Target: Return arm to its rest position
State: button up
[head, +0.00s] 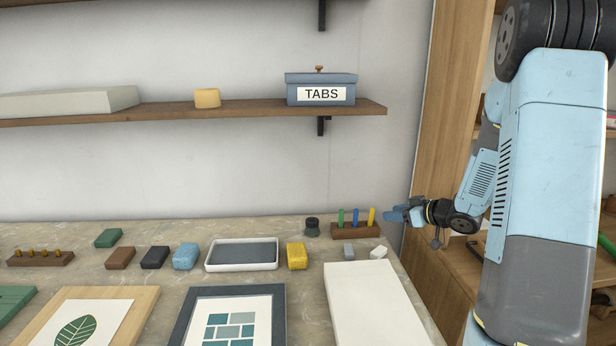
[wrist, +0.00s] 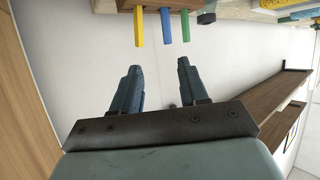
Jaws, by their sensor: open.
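My gripper (head: 397,215) is at the right of the head view, beside the right end of the stone worktop and level with the small wooden rack. In the wrist view my gripper (wrist: 158,80) shows two blue fingers spread apart with nothing between them. The wooden rack (head: 347,232) holds green, blue and yellow sticks upright. In the wrist view the yellow stick (wrist: 139,28), blue stick (wrist: 166,26) and green stick (wrist: 185,25) appear upside down just beyond the fingertips, apart from them. My light-blue arm fills the right side of the head view.
The worktop (head: 300,262) carries a white-rimmed tray (head: 207,267), several coloured blocks, a white slab (head: 372,305) and framed prints. A wall shelf (head: 250,108) above holds a blue TABS box (head: 321,90). A wooden shelf unit (head: 428,150) stands close to my arm at the right.

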jog(key=s+r+m+h, duration=0.3)
jog(key=s+r+h, duration=0.15)
jog(key=r, duration=0.35)
jog(key=s+r+m+h, duration=0.2)
jog(key=s+r+h, duration=0.25)
jog(key=r, duration=0.45)
jog(key=s+a+m+g, duration=0.1)
jog(key=s+a, duration=0.3)
jog(key=s, duration=0.8)
jog(key=s+a+r+m+g+y, duration=0.1)
jog(key=s+a+g, duration=0.3)
jog(key=s, duration=0.9)
jog(key=shift+a+r+m, duration=0.2)
jog(key=shift+a+m, duration=0.1)
jog(key=shift+a, duration=0.5)
